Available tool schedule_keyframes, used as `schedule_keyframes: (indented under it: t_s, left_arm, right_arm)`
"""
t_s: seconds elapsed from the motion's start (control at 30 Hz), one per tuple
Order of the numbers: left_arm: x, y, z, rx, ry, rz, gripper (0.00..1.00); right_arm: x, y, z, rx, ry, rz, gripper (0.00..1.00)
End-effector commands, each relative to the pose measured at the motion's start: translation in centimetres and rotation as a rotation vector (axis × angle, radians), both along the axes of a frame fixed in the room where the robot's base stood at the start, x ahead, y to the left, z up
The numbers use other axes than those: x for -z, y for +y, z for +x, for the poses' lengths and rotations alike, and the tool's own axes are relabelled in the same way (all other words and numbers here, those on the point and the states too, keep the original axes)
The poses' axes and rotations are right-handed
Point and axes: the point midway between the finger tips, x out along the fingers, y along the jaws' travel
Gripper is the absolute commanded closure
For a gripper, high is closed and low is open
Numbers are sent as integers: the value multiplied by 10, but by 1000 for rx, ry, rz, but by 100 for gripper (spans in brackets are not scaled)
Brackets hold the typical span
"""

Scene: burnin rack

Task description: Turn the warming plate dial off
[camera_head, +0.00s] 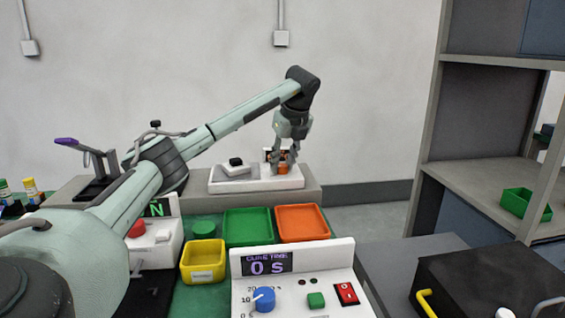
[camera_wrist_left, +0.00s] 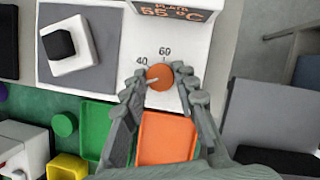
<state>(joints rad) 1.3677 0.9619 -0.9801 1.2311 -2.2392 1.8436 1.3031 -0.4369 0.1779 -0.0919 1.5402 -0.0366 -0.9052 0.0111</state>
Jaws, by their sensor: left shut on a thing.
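The warming plate (camera_head: 262,184) is a white unit on the grey ledge at the back. Its orange dial (camera_wrist_left: 160,77) has a pale pointer mark aimed left, near the printed 40, with 60 printed above. The display (camera_wrist_left: 178,10) on the unit reads about 55 °C. My left gripper (camera_wrist_left: 156,80) has its two fingers on either side of the dial and is shut on it. In the head view the dial (camera_head: 283,168) shows small between the left fingers (camera_head: 285,163). My right gripper is in neither view.
A dark block on a white base (camera_wrist_left: 70,48) sits on the unit's grey plate. Green (camera_head: 248,225) and orange (camera_head: 302,223) trays and a yellow bin (camera_head: 203,262) lie in front. A timer box with a blue knob (camera_head: 264,299) stands nearer.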

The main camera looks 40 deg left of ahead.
Motion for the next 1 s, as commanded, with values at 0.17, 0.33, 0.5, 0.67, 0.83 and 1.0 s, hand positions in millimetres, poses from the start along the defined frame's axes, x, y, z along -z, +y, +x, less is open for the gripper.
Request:
schedule_keyframes:
  t_s: [0.17, 0.33, 0.5, 0.67, 0.83, 1.0]
  left_arm:
    - [-1, 0, 1, -45, -3, 0, 100]
    - [-1, 0, 1, -63, -2, 0, 100]
    - [-1, 0, 1, -65, -2, 0, 100]
    - [-1, 0, 1, -64, -3, 0, 100]
    - [-1, 0, 1, -63, -2, 1, 53]
    - [0, 0, 0, -62, -1, 0, 51]
  right_arm:
    - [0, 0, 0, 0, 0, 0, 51]
    - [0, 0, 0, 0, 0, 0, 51]
    - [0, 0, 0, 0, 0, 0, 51]
    - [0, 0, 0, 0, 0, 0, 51]
    - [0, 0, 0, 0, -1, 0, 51]
    - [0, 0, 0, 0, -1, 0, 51]
